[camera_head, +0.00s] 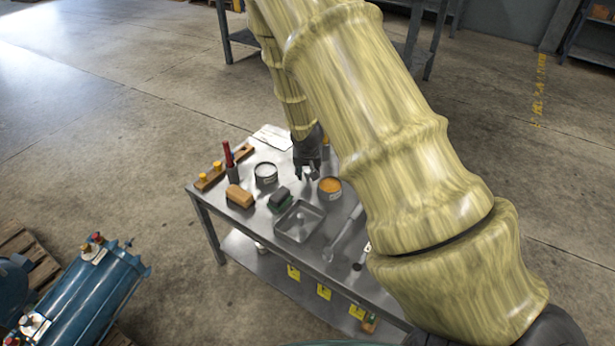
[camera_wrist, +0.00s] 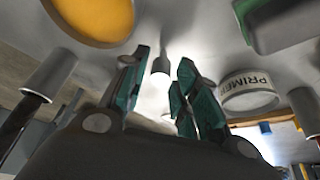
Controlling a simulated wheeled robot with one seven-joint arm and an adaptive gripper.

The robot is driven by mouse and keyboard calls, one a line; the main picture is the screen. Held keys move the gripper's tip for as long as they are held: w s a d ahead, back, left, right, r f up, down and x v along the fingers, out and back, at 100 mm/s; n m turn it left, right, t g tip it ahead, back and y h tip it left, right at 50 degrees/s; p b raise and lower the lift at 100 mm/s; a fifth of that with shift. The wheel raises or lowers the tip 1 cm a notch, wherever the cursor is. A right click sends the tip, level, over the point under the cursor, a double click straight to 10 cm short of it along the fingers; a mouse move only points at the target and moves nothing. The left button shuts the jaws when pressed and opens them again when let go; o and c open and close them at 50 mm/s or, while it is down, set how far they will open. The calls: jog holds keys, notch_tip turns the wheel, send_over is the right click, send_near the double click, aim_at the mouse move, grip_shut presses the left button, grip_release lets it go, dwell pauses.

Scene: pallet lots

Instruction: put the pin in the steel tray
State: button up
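The steel tray (camera_head: 299,222) is a shallow, empty square tray near the middle of the metal table. My gripper (camera_head: 308,176) points down over the table behind the tray, between the two round cans. In the wrist view, my gripper (camera_wrist: 163,62) has its teal fingers apart with a gap between them. A small grey cylinder (camera_wrist: 161,66), which looks like the pin, stands in line with this gap. I cannot tell how far it is from the fingertips, and no finger is seen closed on it. I cannot make out the pin in the head view.
An orange-filled can (camera_head: 330,188) and a white-labelled primer can (camera_head: 265,173) flank my gripper. A wrench (camera_head: 343,232) lies right of the tray.

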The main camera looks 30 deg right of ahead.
jog(key=shift+f, duration=0.2)
jog(key=shift+c, duration=0.5)
grip_shut()
